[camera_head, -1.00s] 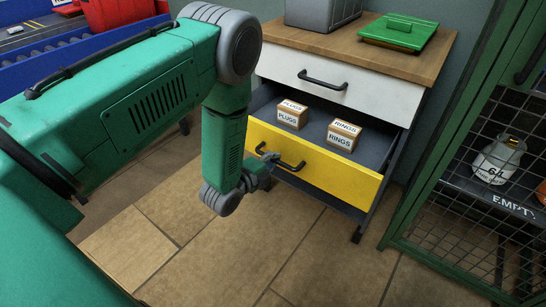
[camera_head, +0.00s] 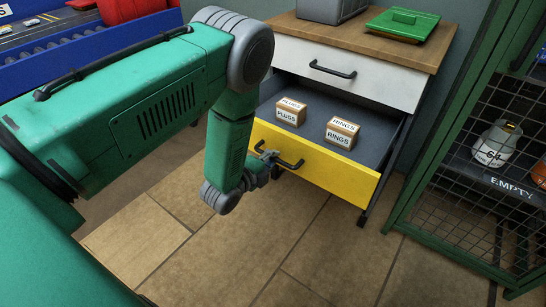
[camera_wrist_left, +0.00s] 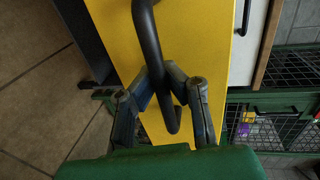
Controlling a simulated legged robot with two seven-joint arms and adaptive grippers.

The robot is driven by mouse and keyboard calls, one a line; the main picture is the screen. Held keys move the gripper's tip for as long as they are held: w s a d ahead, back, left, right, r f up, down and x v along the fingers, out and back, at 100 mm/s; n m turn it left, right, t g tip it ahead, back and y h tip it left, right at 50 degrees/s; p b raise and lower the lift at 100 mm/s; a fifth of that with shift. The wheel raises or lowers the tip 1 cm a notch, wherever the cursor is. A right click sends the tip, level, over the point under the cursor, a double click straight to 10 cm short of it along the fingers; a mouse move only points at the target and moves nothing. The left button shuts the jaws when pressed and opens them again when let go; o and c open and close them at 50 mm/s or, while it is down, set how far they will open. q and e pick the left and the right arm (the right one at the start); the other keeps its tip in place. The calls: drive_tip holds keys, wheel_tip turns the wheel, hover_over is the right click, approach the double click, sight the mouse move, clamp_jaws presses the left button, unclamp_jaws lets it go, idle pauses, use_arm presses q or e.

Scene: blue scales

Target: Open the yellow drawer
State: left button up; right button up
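The yellow drawer (camera_head: 345,174) stands well out of the cabinet below a shut white drawer (camera_head: 385,87). A box marked PLUGS (camera_head: 290,112) and a box marked RINGS (camera_head: 341,133) sit inside it. Its dark bar handle (camera_head: 290,164) is on the front and also shows in the left wrist view (camera_wrist_left: 148,32). My left gripper (camera_head: 268,160) is at the handle's left end. In the left wrist view, the fingers of my left gripper (camera_wrist_left: 164,75) close in on the handle from both sides. My right gripper is not in view.
The cabinet's wooden top (camera_head: 400,58) holds a grey container (camera_head: 332,8) and a green lidded tray (camera_head: 403,24). A green mesh cage (camera_head: 470,190) with a gas cylinder (camera_head: 497,145) stands at the right. The tiled floor (camera_head: 290,235) before the drawer is clear.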

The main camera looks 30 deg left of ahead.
use_arm(q)
drive_tip(key=o, duration=0.5)
drive_tip(key=shift+f, duration=0.2)
drive_tip(key=shift+c, duration=0.2)
drive_tip(key=shift+r, duration=0.1)
drive_tip(key=v, duration=1.1)
drive_tip(key=shift+s, duration=0.45)
drive_tip(key=shift+a, duration=0.1)
